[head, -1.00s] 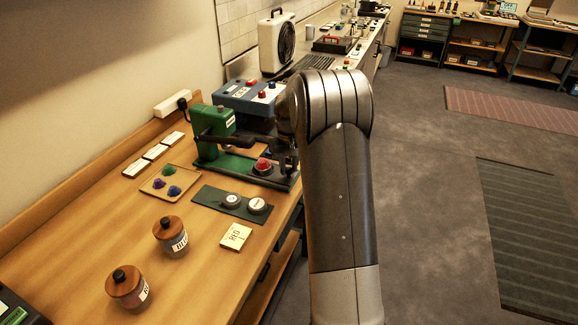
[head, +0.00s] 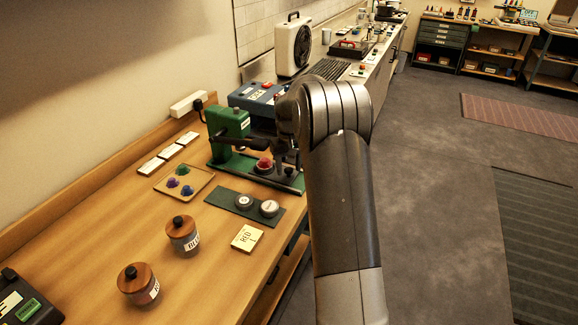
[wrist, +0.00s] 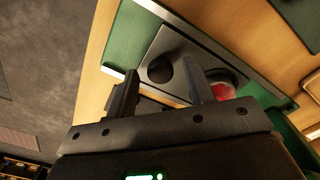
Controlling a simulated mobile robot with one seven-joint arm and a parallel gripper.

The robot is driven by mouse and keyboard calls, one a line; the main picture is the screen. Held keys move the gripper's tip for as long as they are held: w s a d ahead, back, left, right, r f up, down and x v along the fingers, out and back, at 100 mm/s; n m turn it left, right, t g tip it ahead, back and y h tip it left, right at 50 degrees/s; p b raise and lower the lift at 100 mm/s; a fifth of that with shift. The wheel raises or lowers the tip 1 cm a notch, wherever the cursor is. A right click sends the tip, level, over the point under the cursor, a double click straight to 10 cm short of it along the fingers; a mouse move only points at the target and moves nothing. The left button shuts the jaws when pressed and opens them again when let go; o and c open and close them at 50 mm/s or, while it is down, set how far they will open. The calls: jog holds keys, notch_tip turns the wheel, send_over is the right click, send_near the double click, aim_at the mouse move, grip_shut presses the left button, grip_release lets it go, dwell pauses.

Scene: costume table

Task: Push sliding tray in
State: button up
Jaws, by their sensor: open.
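The green press (head: 228,128) stands on the table's far right part, against its right edge. The sliding tray, a dark grey plate, shows at its base in the wrist view (wrist: 178,50). It has a dark round recess, and a red domed piece (head: 264,165) sits beside it; the red piece also shows in the wrist view (wrist: 222,88). My gripper (wrist: 158,72) is open, its two fingers apart over the plate's near edge with nothing seen between them. Whether the fingers touch the tray, I cannot tell.
A dark plate (head: 230,191) with two round pieces, a wooden tray (head: 198,184) of coloured domes and two lidded jars (head: 184,236) lie nearer on the table. A blue box (head: 262,94) stands behind the press. Open floor (head: 440,190) lies to the right.

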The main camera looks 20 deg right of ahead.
notch_tip(320, 180, up, 11)
dwell(0.5)
jog(key=shift+f, duration=0.1)
jog(key=d+m+y, duration=0.4)
jog(key=d+m, duration=0.1)
jog(key=m, duration=1.3)
jog(key=x, duration=1.1)
jog(key=shift+a+f, duration=0.2)
jog(key=shift+c, duration=0.7)
grip_shut()
